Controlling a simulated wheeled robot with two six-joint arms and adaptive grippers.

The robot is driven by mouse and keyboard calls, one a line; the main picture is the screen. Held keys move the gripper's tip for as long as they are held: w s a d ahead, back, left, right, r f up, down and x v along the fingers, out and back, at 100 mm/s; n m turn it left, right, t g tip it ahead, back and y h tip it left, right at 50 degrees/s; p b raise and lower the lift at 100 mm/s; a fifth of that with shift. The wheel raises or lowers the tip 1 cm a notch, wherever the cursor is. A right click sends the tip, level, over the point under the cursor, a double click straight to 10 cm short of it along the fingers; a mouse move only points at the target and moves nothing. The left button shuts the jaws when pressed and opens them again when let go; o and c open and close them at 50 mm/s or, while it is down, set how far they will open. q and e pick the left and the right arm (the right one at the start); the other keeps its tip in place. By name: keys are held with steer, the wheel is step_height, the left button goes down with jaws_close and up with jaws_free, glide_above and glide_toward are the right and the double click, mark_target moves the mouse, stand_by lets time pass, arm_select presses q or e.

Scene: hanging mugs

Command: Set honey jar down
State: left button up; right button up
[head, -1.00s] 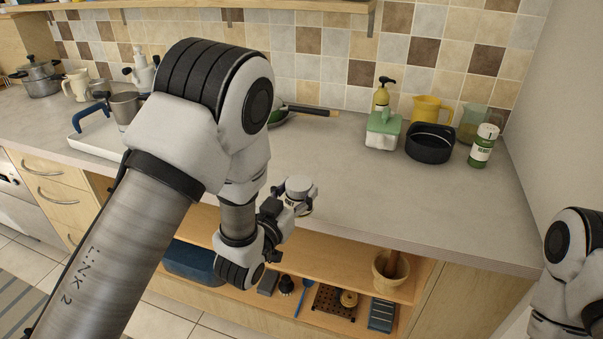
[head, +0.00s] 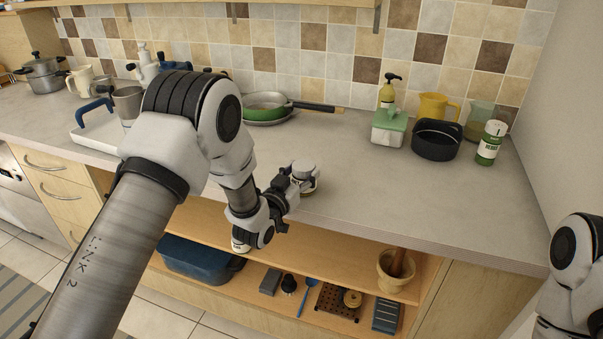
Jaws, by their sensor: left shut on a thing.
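The honey jar (head: 304,171), small with a pale lid, is at the front part of the grey counter (head: 380,195). My left gripper (head: 297,182) is shut on it from the left side. The fingers and wrist hide part of the jar. I cannot tell whether the jar's base touches the counter. My right gripper is out of view; only part of that arm shows at the right edge.
A pan (head: 268,112), green-lidded box (head: 389,128), black pot (head: 436,140) and green jar (head: 489,143) stand farther back. The counter around the honey jar is clear. An open shelf (head: 345,262) with several items lies below the front edge.

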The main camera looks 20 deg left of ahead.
arm_select(q)
steer(key=o, duration=1.3)
steer(key=shift+o, duration=0.2)
steer(key=shift+r, duration=0.1)
steer(key=s+a+b, duration=0.2)
steer(key=s, duration=1)
steer(key=s+a+f+n+g+y, duration=0.1)
steer(key=s+f+g, duration=0.5)
steer(key=s+f, duration=0.4)
steer(key=s+f+g+y, duration=0.1)
steer(key=s+f+g, duration=0.5)
steer(key=f, duration=1.2)
steer(key=s, duration=0.4)
steer(key=shift+a+n+g+y, duration=0.3)
steer(key=shift+a+n+g, duration=0.05)
steer(key=shift+n+g, duration=0.05)
steer(key=o, duration=0.3)
steer(key=s+f+g, duration=0.4)
steer(key=s+g, duration=0.1)
steer(key=s, duration=0.8)
steer(key=shift+a+f+n, duration=0.15)
steer(key=shift+a+n, duration=0.15)
steer(key=shift+w+y, duration=0.1)
steer(key=shift+y, duration=0.2)
